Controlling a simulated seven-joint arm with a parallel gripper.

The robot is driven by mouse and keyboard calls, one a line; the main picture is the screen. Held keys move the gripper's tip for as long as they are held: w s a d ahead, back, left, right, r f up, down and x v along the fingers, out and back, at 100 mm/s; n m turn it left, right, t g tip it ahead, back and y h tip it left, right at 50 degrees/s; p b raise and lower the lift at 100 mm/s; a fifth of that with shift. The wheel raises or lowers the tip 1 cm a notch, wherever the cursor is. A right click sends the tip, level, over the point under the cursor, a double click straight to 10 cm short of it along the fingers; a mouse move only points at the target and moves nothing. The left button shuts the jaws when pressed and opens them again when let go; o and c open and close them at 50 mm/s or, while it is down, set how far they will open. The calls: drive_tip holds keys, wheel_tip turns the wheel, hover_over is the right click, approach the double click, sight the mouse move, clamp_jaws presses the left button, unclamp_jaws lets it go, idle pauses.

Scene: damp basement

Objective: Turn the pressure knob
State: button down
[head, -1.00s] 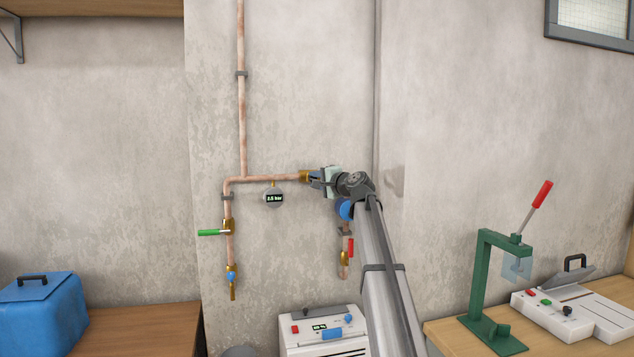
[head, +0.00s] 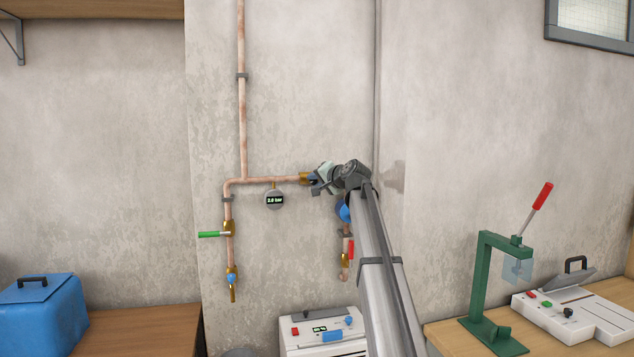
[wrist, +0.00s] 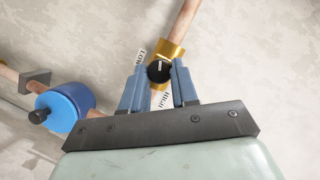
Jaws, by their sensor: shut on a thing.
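The black pressure knob (wrist: 159,72) has a white pointer line and sits on a brass fitting (wrist: 172,53) on the copper pipe. My gripper (wrist: 158,73) is shut on it, with a blue finger on each side. A LOW label (wrist: 141,58) and a HIGH label (wrist: 164,100) show beside the fingers. In the head view my gripper (head: 312,180) is at the right end of the horizontal pipe and hides the knob. A round digital gauge (head: 274,200) hangs under the pipe, with a reading in bar too small to read surely.
A blue cylinder (wrist: 68,100) is close to the left of my gripper in the wrist view. A green lever valve (head: 213,234) and a red lever valve (head: 350,249) are on the vertical pipes. A white machine (head: 312,347) stands below. The wall between the pipes is clear.

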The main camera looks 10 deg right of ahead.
drive_tip(key=c, duration=0.9)
unclamp_jaws()
drive_tip(key=shift+o, duration=0.2)
drive_tip(key=v, duration=1.3)
drive_tip(key=shift+s, duration=0.4)
drive_tip(key=shift+d, duration=0.1)
